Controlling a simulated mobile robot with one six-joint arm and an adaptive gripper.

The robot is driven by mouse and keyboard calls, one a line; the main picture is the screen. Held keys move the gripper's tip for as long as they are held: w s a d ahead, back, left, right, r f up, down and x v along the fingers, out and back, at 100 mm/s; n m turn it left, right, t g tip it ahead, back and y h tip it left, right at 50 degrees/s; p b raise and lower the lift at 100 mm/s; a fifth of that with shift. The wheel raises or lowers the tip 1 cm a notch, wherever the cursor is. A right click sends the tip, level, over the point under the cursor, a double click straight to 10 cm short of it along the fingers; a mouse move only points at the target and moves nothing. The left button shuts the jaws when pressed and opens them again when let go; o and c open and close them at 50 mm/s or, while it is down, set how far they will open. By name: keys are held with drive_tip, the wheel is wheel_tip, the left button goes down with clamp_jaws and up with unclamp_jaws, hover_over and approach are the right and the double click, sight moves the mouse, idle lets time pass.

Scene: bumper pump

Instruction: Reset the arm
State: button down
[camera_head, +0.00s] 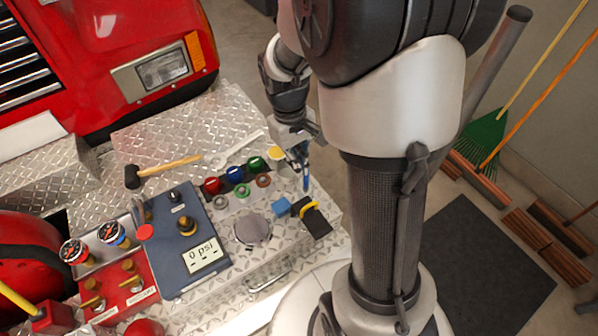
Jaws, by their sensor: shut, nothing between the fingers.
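My arm fills the middle and right of the head view. Its wrist comes down behind the column to my gripper (304,172), which is small and partly hidden. The gripper is shut with nothing in it and points down over the right end of the diamond-plate bumper (190,130). It is beside a yellow-topped cap (276,153) and above a blue block (282,207). I cannot tell whether it touches the bumper.
Red, blue and green caps (235,174) stand left of the gripper. A blue-grey pump panel (190,240) reads 0 psi. A hammer (160,171) lies behind it. A black block with a yellow handle (312,216) sits at the bumper's right edge. Brooms (484,137) lean at the right.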

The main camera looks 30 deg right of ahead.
drive_tip(key=s+a+r+t+b, duration=0.2)
drive_tip(key=s+a+b, duration=0.3)
drive_tip(key=s, duration=0.2)
drive_tip(key=s+a+r+t+b, duration=0.3)
drive_tip(key=s+a+b, duration=0.1)
drive_tip(key=s, duration=0.3)
drive_tip(key=shift+s+a+m+t+y+b, duration=0.2)
drive_tip(key=shift+a+m+t+y+b, duration=0.15)
drive_tip(key=shift+b, duration=0.45)
idle(0.5)
